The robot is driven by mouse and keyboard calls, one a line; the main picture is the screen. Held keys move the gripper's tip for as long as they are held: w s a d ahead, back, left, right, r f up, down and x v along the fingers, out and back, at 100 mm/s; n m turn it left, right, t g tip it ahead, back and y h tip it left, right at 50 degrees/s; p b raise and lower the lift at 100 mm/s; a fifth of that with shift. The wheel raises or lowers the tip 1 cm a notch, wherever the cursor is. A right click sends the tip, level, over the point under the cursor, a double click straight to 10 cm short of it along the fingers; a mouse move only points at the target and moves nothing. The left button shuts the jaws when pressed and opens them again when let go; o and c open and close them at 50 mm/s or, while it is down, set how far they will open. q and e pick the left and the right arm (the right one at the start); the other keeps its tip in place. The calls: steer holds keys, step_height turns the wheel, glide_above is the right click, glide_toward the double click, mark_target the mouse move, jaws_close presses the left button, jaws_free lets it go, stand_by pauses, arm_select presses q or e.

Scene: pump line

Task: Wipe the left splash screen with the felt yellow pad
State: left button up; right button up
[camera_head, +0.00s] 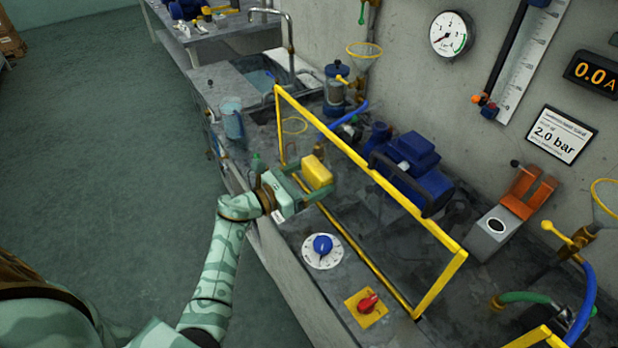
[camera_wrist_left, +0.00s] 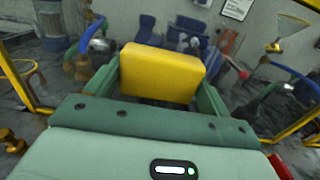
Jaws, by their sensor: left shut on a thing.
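The felt yellow pad (camera_head: 317,171) is a yellow block between the fingers of my left gripper (camera_head: 305,182), which is shut on it. In the left wrist view the pad (camera_wrist_left: 162,73) sits between the two green fingers. The left splash screen (camera_head: 369,179) is a clear pane in a yellow frame, standing upright along the bench in front of the blue pump. The pad is in front of the pane, towards its left half; I cannot tell whether it touches. My right gripper is not in view.
A blue pump motor (camera_head: 415,168) stands behind the screen. A blue dial (camera_head: 323,244) and a red switch (camera_head: 367,302) are on the bench's front right of the gripper. A glass jar (camera_head: 232,119) stands to the left, near the sink. Another yellow frame (camera_head: 538,339) shows at bottom right.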

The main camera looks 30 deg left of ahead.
mark_target(319, 187)
arm_select(q)
steer(key=s+d, duration=0.1)
steer(key=d, duration=0.1)
steer(key=shift+s+d+r+p, duration=0.1)
steer(key=shift+s+d+p, duration=0.45)
steer(key=shift+s+d, duration=0.35)
steer(key=shift+d, duration=0.4)
steer(key=shift+s+d+p, duration=0.15)
steer(key=shift+s+d, duration=0.3)
steer(key=shift+d, duration=0.45)
steer(key=w+a, duration=0.1)
steer(key=w+a+b, duration=0.1)
steer(key=a, duration=0.1)
steer(key=shift+a+b, duration=0.2)
steer(key=shift+b, duration=0.1)
